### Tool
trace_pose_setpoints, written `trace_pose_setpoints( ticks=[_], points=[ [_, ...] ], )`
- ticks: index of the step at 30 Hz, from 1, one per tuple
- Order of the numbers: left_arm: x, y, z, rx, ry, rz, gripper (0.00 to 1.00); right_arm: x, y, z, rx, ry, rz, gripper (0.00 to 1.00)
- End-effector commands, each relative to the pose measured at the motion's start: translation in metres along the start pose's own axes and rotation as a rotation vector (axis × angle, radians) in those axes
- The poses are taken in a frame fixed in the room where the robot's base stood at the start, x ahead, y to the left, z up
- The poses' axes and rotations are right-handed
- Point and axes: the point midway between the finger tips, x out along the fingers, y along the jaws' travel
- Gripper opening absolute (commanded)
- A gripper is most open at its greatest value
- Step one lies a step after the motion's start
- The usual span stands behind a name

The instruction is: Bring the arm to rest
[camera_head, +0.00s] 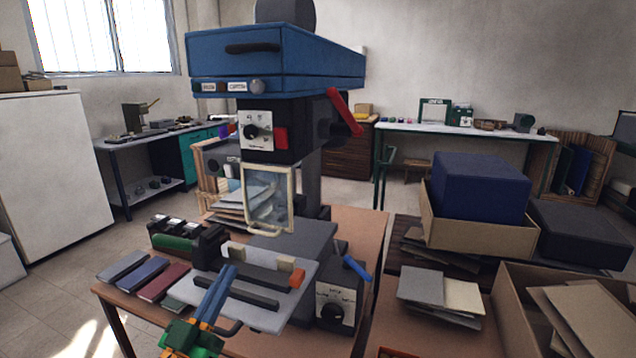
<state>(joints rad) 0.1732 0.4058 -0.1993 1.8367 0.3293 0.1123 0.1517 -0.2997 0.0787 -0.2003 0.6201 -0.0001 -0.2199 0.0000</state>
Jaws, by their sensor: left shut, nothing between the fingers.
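My left gripper (227,272) comes in from the bottom edge. Its long blue fingers point up and away, close together and shut, with nothing seen between them. Its green and yellow body sits at the bottom of the picture. The fingers show in front of the left part of the pale plate (262,318) of the blue-topped press (270,62). I cannot tell whether they touch the plate. My right gripper is not in view.
Grey, blue and maroon covers (163,282) lie on the wooden table at left, near a green roller (175,243). At right are a cardboard box with a blue block (480,186), loose sheets (440,292) and an open carton (515,290). Open floor lies at far left.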

Motion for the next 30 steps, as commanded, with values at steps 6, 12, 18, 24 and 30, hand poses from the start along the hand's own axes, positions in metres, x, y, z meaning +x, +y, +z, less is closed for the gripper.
trace_pose_setpoints(
  ticks=[6,12,18,24,30],
  points=[
    [-0.036,0.017,0.065,0.0,-0.307,-0.031,0.0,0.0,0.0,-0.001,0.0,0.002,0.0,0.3],
    [-0.107,0.033,0.13,0.01,-0.703,-0.072,0.0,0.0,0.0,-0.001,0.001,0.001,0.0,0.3],
    [-0.205,0.048,0.167,0.012,-1.115,-0.117,0.0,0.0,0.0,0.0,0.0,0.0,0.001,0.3],
    [-0.298,0.06,0.169,0.001,-1.466,-0.159,0.0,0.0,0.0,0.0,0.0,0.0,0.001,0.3],
    [-0.366,0.07,0.165,-0.02,-1.722,-0.188,0.0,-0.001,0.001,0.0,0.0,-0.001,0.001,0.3]
  ],
)
